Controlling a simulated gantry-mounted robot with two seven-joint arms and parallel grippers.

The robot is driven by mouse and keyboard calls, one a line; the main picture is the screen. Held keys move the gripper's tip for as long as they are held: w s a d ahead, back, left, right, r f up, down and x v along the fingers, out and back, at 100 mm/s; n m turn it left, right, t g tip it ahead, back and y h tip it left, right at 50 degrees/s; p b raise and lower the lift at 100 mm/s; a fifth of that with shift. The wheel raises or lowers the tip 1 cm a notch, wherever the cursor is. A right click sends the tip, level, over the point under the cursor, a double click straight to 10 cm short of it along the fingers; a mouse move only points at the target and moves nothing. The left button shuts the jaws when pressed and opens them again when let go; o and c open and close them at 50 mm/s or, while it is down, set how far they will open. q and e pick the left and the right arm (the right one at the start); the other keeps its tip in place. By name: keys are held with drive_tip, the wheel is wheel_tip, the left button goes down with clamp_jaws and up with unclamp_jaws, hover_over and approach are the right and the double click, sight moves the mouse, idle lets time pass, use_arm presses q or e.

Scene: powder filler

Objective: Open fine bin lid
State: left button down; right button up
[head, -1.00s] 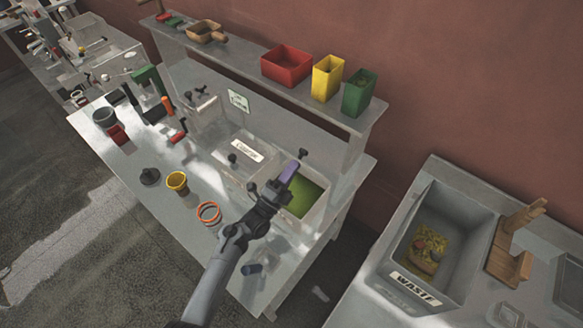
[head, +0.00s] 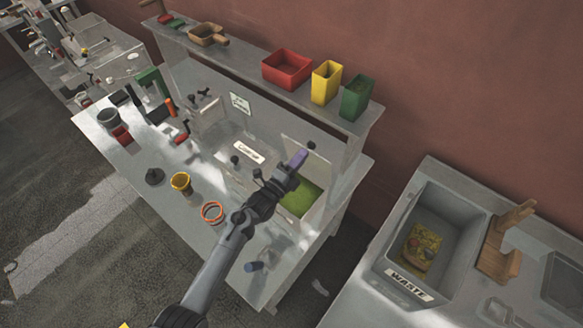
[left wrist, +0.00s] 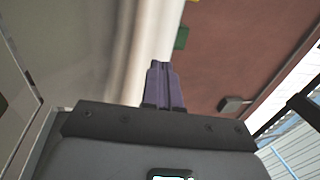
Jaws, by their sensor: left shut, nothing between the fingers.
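The fine bin (head: 318,212) is the right-hand bin on the workbench, and green powder (head: 297,200) shows inside it. Its pale lid (head: 318,168) stands raised at the back of the opening, with a dark knob (head: 311,145) near its top. My left gripper (head: 299,158) is shut and empty, its purple fingertips in front of the lid; I cannot tell whether they touch it. The purple fingers (left wrist: 164,85) also show closed together in the left wrist view. My arm hides part of the bin's front. My right gripper is not in view.
The coarse bin, with its labelled lid (head: 248,152) down, adjoins on the left. A shelf above holds red (head: 287,70), yellow (head: 326,82) and green (head: 357,93) containers. A yellow cup (head: 181,183) and orange ring (head: 212,212) stand on the bench front. A waste bin (head: 440,230) is right.

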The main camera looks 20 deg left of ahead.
sight(307, 148)
use_arm(q)
drive_tip(key=shift+b+x, duration=1.2)
drive_tip(key=shift+x, duration=0.55)
drive_tip(key=shift+s, duration=0.15)
